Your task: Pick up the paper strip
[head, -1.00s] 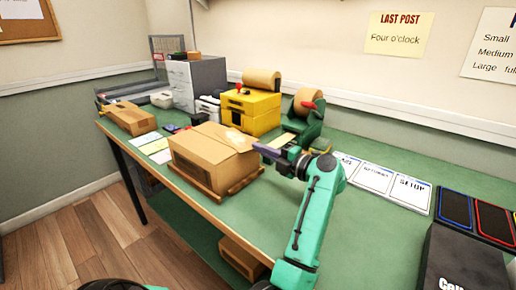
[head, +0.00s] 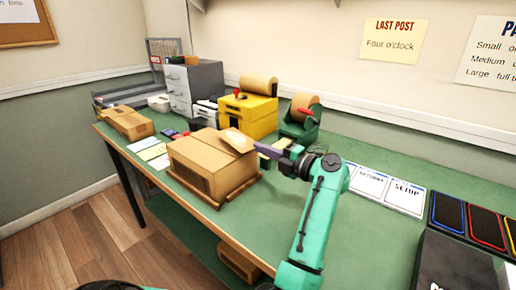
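A tan paper strip (head: 238,140) shows over the right part of the top of a brown cardboard box (head: 198,150).
The box sits on a wooden board (head: 232,194) on the green table (head: 245,222). Behind are a yellow dispenser (head: 241,120) and a green tape dispenser (head: 303,118). White cards (head: 404,195) and coloured trays (head: 450,213) lie to the right.

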